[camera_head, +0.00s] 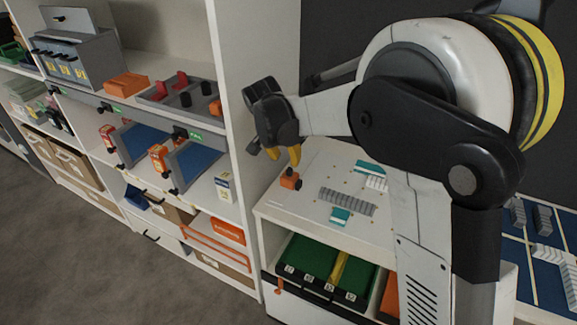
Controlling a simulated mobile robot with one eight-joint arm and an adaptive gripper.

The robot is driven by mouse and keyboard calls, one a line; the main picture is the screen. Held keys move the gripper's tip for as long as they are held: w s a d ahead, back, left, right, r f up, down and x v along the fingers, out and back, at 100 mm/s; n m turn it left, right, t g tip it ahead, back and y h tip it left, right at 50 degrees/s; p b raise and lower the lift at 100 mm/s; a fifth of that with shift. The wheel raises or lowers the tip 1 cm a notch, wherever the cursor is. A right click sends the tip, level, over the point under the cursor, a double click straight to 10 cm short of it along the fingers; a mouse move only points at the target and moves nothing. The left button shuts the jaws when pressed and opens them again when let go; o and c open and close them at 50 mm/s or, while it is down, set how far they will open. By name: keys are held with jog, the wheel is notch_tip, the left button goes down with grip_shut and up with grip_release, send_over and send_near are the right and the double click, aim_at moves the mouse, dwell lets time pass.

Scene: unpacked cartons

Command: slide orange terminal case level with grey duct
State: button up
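The grey duct (347,202), a slotted strip, lies on the same worktop to the right of the case and nearer the front. The two are apart. My gripper (275,153) is dark with yellow at its fingertips and hangs above and slightly left of the case. Its fingers look spread, with nothing visible between them. I cannot judge its exact height above the case.
A teal block (340,216) lies just in front of the duct; teal and white pieces (372,175) lie behind it. A white shelf upright (236,120) stands close left of my gripper. Green bins (311,258) sit below the worktop. My arm covers the worktop's right side.

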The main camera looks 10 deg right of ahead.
jog(key=shift+v, duration=2.15)
jog(key=s+d+r+n+t+y, duration=0.1)
jog(key=s+d+r+n, duration=0.2)
jog(key=s, duration=0.4)
jog(key=s+d+r+n+y, duration=0.1)
jog(key=s+d+r, duration=0.25)
jog(key=s, duration=0.45)
jog(key=s+d+f+n+t, duration=0.1)
jog(key=s+f, duration=0.1)
jog(key=s, duration=0.4)
jog(key=s+d+f+n+t, duration=0.1)
jog(key=s+d+f+n, duration=0.1)
jog(key=s, duration=0.5)
jog(key=shift+s+y+b, duration=0.25)
jog(key=shift+y+b, duration=0.15)
